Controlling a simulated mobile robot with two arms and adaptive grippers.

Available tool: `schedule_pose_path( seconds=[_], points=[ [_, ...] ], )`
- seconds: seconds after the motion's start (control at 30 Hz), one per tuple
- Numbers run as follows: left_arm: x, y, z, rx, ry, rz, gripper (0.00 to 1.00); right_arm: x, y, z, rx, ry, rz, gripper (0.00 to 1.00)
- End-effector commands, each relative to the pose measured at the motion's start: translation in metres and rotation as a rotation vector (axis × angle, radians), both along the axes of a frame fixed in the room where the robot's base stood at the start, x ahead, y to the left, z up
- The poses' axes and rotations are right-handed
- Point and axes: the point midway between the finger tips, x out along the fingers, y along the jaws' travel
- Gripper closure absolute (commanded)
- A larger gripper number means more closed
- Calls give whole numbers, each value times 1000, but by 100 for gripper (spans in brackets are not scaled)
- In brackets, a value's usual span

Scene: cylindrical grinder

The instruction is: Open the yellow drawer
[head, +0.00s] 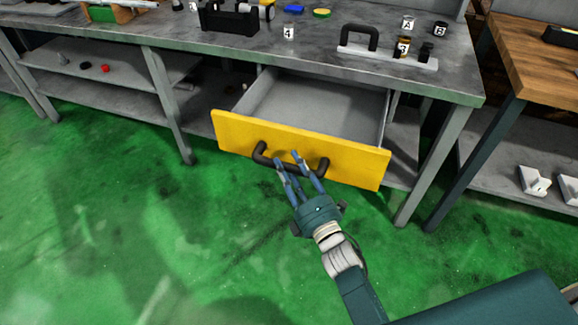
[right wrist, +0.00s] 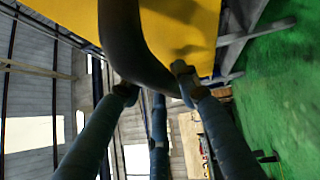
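The yellow drawer (head: 345,163) is pulled well out from under the grey workbench, and its grey inside (head: 315,105) shows empty. A dark curved handle (head: 262,157) is on its front. My right gripper (head: 289,160) is at the middle of the handle, with its blue fingers reaching around the bar. In the right wrist view the handle (right wrist: 125,40) runs between the fingers, and the fingertips (right wrist: 155,85) appear to touch it. The handle hides part of the fingertips. My left gripper is not in view.
The workbench (head: 130,25) carries a black holder (head: 229,18), several small numbered or lettered parts and a white plate (head: 388,56) with a black handle. A wooden-topped table (head: 535,50) stands at the right. The green floor (head: 120,220) before the drawer is clear.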

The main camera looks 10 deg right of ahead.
Motion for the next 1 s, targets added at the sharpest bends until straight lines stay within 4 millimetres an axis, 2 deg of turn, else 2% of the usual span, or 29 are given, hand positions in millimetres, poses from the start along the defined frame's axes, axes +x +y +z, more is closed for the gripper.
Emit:
schedule_pose_path(
  seconds=[0.03,0.07,0.33,0.47,0.57,0.8,1.0],
  points=[
    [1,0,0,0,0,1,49,0,-1,-1,0,3,-1,55],
    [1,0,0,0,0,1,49,0,-1,-1,-1,3,0,50],
    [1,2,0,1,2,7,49,-1,0,-1,4,2,1,50],
    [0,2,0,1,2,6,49,-8,-1,-3,4,3,1,50],
    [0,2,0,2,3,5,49,-23,-5,-5,4,5,0,50],
    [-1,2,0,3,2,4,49,-74,-15,-13,3,7,0,50],
    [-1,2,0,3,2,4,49,-105,-22,-16,2,4,0,50]
  ],
)
